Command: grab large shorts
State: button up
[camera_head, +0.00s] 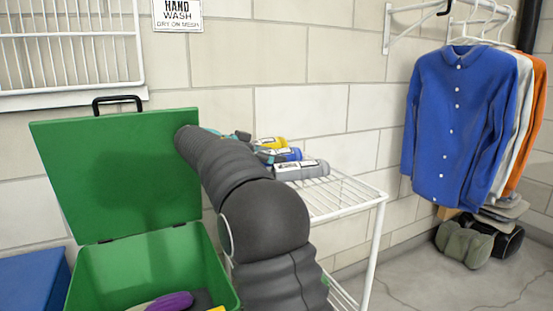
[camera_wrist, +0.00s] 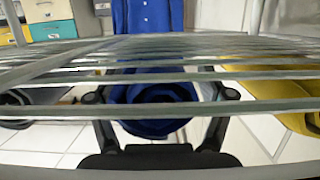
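Rolled garments with white labels lie on a white wire shelf (camera_head: 342,196): a yellow roll (camera_head: 270,142), a blue roll (camera_head: 294,154) and a grey roll (camera_head: 302,170). I cannot read a size on the labels or tell which are large shorts. My gripper (camera_wrist: 160,95) shows in the wrist view, with its two fingers spread apart on either side of a blue rolled cloth (camera_wrist: 155,128). Gaps show beside the cloth, and I see no firm grip. Wire bars (camera_wrist: 200,77) cross in front of the view.
A green bin (camera_head: 150,262) with its lid raised holds a purple item (camera_head: 170,301). In the wrist view, yellow cloth (camera_wrist: 285,90) lies right of my gripper.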

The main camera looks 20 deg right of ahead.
jog(key=c, duration=1)
